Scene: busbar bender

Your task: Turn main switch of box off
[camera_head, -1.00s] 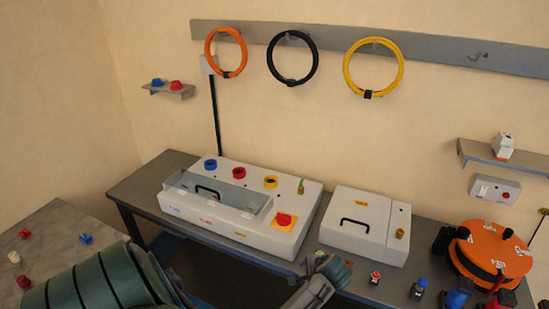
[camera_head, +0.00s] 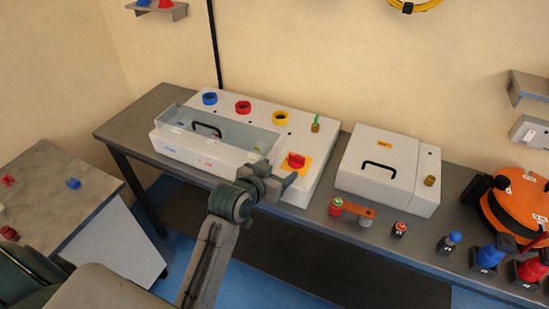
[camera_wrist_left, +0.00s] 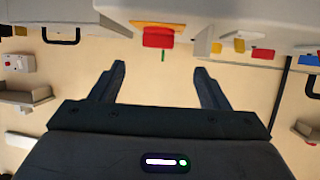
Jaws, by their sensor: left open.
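The white box (camera_head: 314,190) stands on the grey workbench. Its main switch (camera_head: 295,160) is a red knob on a yellow plate at the front right of the box top. In the left wrist view, which looks upside down, the red switch (camera_wrist_left: 158,38) is beyond the fingertips, between their lines. My left gripper (camera_head: 277,174) is open and empty, close in front of the switch and apart from it. Its two spread fingers show in the left wrist view (camera_wrist_left: 159,75). The switch's exact angle is hard to tell. My right gripper is not in view.
Blue (camera_head: 210,98), red (camera_head: 243,107) and yellow (camera_head: 280,118) rings and a key (camera_head: 315,124) sit along the box's back. A clear cover with a black handle (camera_head: 207,130) is left of the switch. A second white box (camera_head: 376,190) stands to the right.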

